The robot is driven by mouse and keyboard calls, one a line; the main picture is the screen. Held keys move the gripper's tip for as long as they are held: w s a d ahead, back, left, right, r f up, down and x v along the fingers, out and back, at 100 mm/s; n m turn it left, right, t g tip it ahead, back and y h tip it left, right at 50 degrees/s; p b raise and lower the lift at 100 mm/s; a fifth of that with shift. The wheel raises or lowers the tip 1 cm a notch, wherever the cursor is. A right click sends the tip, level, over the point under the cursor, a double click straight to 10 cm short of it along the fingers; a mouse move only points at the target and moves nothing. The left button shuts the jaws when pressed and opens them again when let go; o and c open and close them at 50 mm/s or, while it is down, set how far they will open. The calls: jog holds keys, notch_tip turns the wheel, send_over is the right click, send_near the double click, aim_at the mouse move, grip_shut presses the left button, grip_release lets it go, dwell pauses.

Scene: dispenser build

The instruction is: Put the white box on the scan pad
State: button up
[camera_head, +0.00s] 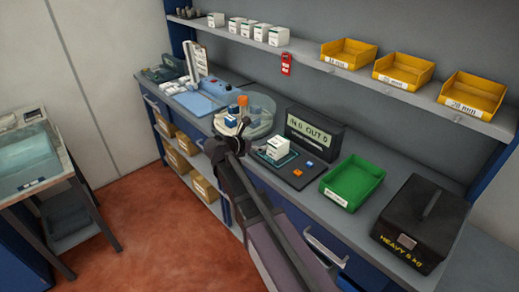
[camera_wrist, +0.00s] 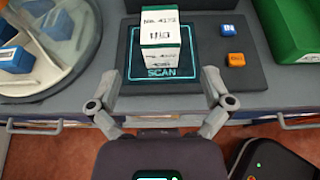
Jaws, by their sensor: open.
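The white box (camera_wrist: 160,42), with black print and a green band, stands upright on the scan pad (camera_wrist: 189,60), inside its glowing teal outline. The box also shows in the head view (camera_head: 278,147), on the pad (camera_head: 262,154) on the counter. My gripper (camera_wrist: 162,74) is open and empty, its two fingers spread to the left and right of the box on the near side. No contact with the box shows. In the head view my gripper (camera_head: 226,138) is at the counter's front, left of the box, and partly hidden by my arm.
Blue and orange buttons (camera_wrist: 235,58) sit right of the pad. A green bin (camera_head: 352,182) and black heavy case (camera_head: 421,222) stand farther right. A clear round carousel (camera_head: 262,118) is to the left, a display (camera_head: 314,132) behind. Several white boxes and yellow bins line the shelf (camera_head: 310,54).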

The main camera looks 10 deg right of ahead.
jog(key=m+g+y, duration=0.4)
jog(key=m, duration=0.7)
send_over(292, 195)
jog(key=w+a, duration=0.3)
jog(key=w, duration=0.2)
notch_tip(292, 195, down, 7)
jog(key=s+f+m, duration=0.1)
jog(key=s+m, duration=0.1)
jog(key=s+d+f+m+g+y, duration=0.1)
jog(key=s+m+g+y, duration=0.1)
jog(key=s+m, duration=0.1)
jog(key=shift+s+d+f+m, duration=0.3)
jog(key=shift+s+f, duration=0.05)
jog(key=shift+f, duration=0.05)
jog(key=s+f+m+g+y, duration=0.1)
jog(key=s+m+g+y, duration=0.1)
jog(key=s+m+y, duration=0.3)
jog(key=s+m, duration=0.2)
jog(key=m, duration=0.1)
jog(key=shift+s+a+f+m, duration=0.3)
jog(key=shift+s+a+f, duration=0.05)
